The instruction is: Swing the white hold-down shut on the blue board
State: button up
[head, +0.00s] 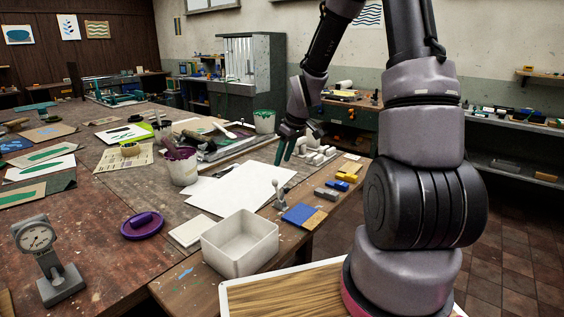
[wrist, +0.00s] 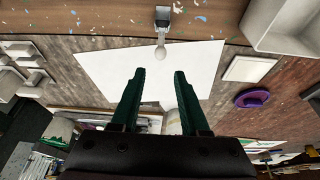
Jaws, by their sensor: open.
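The blue board (head: 300,215) lies flat on the near right part of the wooden table, with a bare tan strip at its right end. The hold-down (head: 281,194), a small pale grey-white lever with a round knob, stands up at the board's back left corner, raised off the board. In the wrist view the hold-down (wrist: 161,30) shows at top centre, its knob over the white sheet. My gripper (head: 285,156) is open and empty, above the table behind the hold-down. Its two green fingers (wrist: 160,72) point toward the knob, apart from it. The blue board is not seen in the wrist view.
A white open box (head: 240,256) stands left of the board, near the front edge. Grey and yellow blocks (head: 346,177) lie to the right along the edge. A white sheet (head: 228,191) lies flat behind.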

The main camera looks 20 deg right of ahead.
aim_at(276, 180)
jog(key=x, duration=0.2)
jog(key=shift+f, duration=0.3)
jog(key=x, duration=0.7)
jog(key=shift+w+f, duration=0.15)
jog(key=shift+f, duration=0.05)
jog(key=shift+c, duration=1.2)
grip_shut()
